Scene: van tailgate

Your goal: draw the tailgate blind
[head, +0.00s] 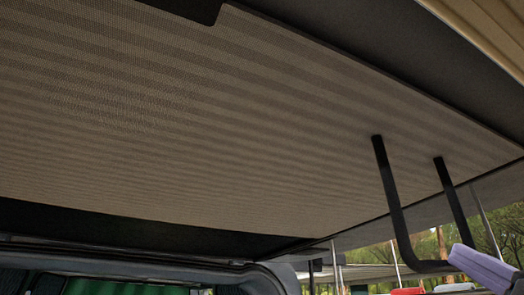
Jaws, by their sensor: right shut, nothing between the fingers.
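The blind (200,110) is a brown, finely ribbed sheet with soft bands. It spreads across most of the head view, under the raised tailgate (420,70), whose dark frame shows along its right edge. A black U-shaped handle (392,200) hangs down at the right, its two legs reaching up to the sheet. My right gripper (478,265), lavender, is at the lower right by the handle's bottom corner and overlaps it in the picture. It is shut with nothing in it; I cannot tell whether it touches the handle. My left gripper is not in view.
A dark strip (130,226) runs below the blind's lower edge. The van's grey opening frame (240,274) is at the bottom, with something green (105,287) inside. Thin poles, parked-looking shapes and trees show at the lower right.

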